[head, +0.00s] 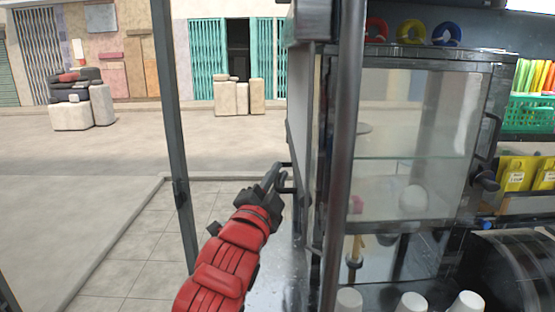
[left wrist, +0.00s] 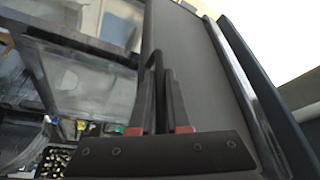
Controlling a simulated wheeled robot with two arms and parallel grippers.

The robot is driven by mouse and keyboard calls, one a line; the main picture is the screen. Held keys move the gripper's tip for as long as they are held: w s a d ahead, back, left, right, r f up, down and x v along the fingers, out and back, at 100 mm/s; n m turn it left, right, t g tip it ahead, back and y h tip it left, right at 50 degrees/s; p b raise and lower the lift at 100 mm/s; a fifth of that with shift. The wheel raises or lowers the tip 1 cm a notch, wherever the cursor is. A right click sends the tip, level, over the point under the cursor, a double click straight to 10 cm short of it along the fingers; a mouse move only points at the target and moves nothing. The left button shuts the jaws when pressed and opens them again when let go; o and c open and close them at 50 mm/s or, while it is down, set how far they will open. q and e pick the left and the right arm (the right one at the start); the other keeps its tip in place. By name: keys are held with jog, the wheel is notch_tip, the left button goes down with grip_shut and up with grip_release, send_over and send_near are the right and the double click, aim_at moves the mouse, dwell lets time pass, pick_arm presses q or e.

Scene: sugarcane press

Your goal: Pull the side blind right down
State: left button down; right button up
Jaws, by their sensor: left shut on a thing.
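The side blind (head: 299,120) shows nearly edge-on in the head view, as a grey panel along the left side of the stall's glass cabinet. In the left wrist view the blind (left wrist: 205,75) is a broad dark grey sheet beside a metal rail. A dark bar handle (head: 286,178) sticks out from it near its lower part. My left gripper (head: 274,178), on a red arm, is shut on this handle. The handle also shows in the left wrist view (left wrist: 154,57), between the fingertips (left wrist: 160,75). My right gripper is not in view.
The glass cabinet (head: 415,130) stands right of the blind, with white cups (head: 411,302) in front. A dark post (head: 345,150) rises close to the handle. A thinner post (head: 176,140) stands left of my arm. Open pavement lies beyond.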

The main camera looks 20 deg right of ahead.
pick_arm(q)
notch_tip(320, 180, down, 5)
jog(key=shift+f+b, duration=0.1)
jog(key=shift+b, duration=0.75)
jog(key=shift+w+f, duration=0.1)
jog(key=c, duration=0.9)
grip_release()
